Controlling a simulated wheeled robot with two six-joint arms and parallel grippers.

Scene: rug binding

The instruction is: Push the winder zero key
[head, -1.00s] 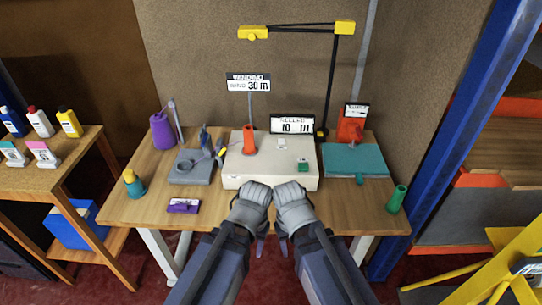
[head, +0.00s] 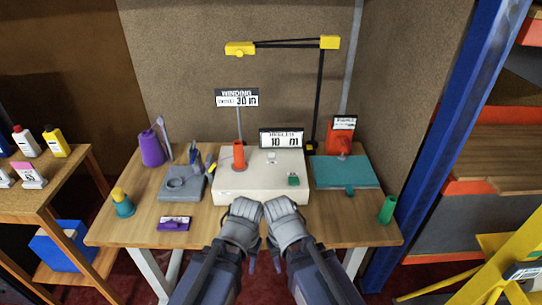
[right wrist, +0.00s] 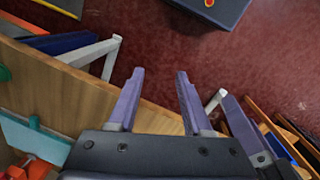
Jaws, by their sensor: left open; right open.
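The winder is a cream box (head: 250,188) at the middle of the table, with an orange cone (head: 238,155) on its top left. A white key (head: 271,157) and a green key (head: 293,180) sit on its top; their labels are too small to read. A display (head: 282,139) behind it reads 10 m. My left gripper (head: 252,264) and right gripper (head: 278,262) are side by side in front of the table, below the wrists. The right gripper's purple fingers (right wrist: 158,90) are apart and empty in the right wrist view. Neither gripper touches the winder.
A grey stand (head: 182,188) and a purple cone (head: 151,149) lie left of the winder. A teal plate (head: 345,172) lies right of it, with a green cone (head: 387,209) near the table's right edge. A lamp arm (head: 290,43) hangs above.

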